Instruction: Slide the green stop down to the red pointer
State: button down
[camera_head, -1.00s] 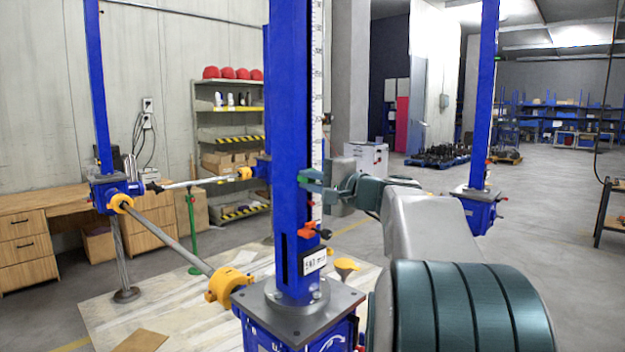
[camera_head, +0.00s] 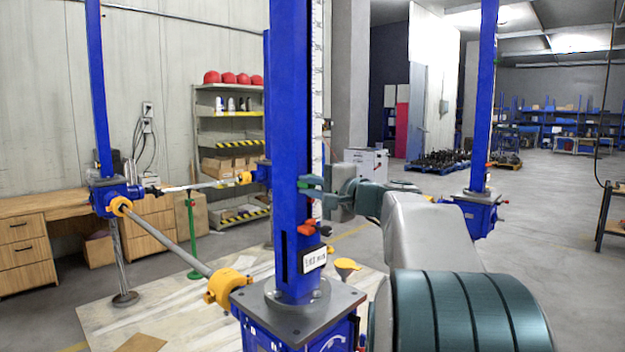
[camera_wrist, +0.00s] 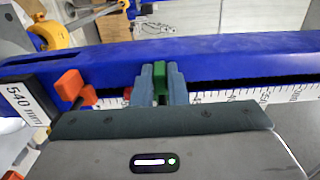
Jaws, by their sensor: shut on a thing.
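The green stop (camera_wrist: 160,78) sits on the scale edge of the blue column (camera_wrist: 210,60), between the two fingers of my gripper (camera_wrist: 160,84). My gripper is shut on it. In the head view my gripper (camera_head: 313,187) reaches the column from the right, and its fingers mostly hide the stop. An orange-red pointer piece (camera_wrist: 70,85) with a dark knob is left of my gripper in the wrist view; in the head view it (camera_head: 308,228) is below my gripper, with a gap between. A small red part (camera_wrist: 127,93) shows close beside my left finger; I cannot tell what it belongs to.
A white label (camera_wrist: 27,103) reading 540 mm is beyond the orange-red piece. The white scale (camera_wrist: 225,96) runs along the column. Below, the column stands on a grey plate (camera_head: 340,299). Other blue jacks (camera_head: 473,205) stand apart, joined by shafts (camera_head: 170,246) at the left.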

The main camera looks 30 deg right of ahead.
jog(key=shift+f+b, duration=1.45)
jog(key=c, duration=1.4)
grip_release()
jog(key=shift+s+d, duration=0.1)
jog(key=b+v, duration=0.3)
jog(key=v, duration=0.5)
jog(key=shift+s, duration=0.4)
jog(key=shift+d+r, duration=0.1)
jog(key=shift+r, duration=0.05)
